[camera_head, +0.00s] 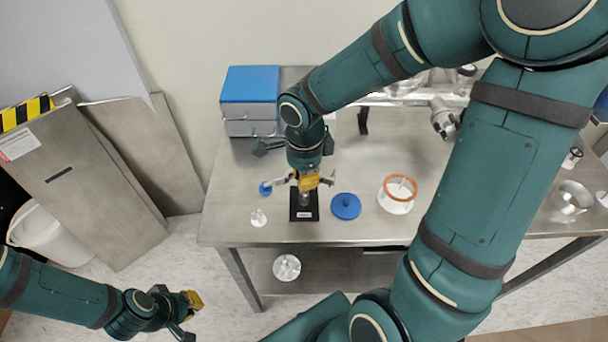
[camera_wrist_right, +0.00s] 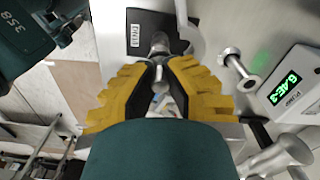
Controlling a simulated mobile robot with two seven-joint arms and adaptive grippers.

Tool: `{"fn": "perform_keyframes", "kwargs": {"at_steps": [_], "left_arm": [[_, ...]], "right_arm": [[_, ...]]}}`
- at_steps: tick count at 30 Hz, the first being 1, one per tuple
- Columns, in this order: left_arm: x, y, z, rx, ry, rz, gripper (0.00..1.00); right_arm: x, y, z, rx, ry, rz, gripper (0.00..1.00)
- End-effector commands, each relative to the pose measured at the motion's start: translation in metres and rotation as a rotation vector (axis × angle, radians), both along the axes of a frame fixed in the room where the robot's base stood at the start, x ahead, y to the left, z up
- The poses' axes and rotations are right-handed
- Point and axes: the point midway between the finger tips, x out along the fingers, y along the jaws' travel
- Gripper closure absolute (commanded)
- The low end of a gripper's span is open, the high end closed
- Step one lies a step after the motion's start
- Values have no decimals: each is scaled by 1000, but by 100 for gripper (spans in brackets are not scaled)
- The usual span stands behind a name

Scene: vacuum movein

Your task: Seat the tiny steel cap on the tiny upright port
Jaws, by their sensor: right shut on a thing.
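My right gripper (camera_head: 306,186) reaches down to the table over a small black base plate (camera_head: 297,213) with a white label. In the right wrist view its yellow fingers (camera_wrist_right: 162,82) are shut on a small steel piece (camera_wrist_right: 160,77), apparently the cap. A steel upright (camera_wrist_right: 159,42), apparently the port, stands on the black plate (camera_wrist_right: 146,19) just beyond the fingertips. Whether cap and port touch I cannot tell; in the head view the fingers hide the spot. My left gripper (camera_head: 189,315) is off the table at lower left, its fingers apart and empty.
Near the plate are a blue disc (camera_head: 346,207), a white flange with an orange ring (camera_head: 398,194), a small white fitting (camera_head: 258,218) and a small blue cap (camera_head: 265,188). A blue-topped box (camera_head: 250,84) stands behind. A lit gauge (camera_wrist_right: 289,86) is right in the wrist view.

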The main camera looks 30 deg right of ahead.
Motion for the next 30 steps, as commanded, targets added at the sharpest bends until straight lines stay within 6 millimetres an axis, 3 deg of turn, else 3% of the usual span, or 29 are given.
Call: {"fn": "perform_keyframes", "kwargs": {"at_steps": [26, 27, 28, 30], "left_arm": [[0, 0, -6, 0, 0, 0, 100], [0, 0, -6, 0, 0, 0, 100], [0, 0, -6, 0, 0, 0, 100], [0, 0, -6, 0, 0, 0, 100]], "right_arm": [[0, 0, -6, 0, 1, 0, 100], [0, 0, -6, 0, 1, 0, 76], [0, 0, -6, 0, 1, 0, 66], [0, 0, -6, 0, 1, 0, 61]]}}
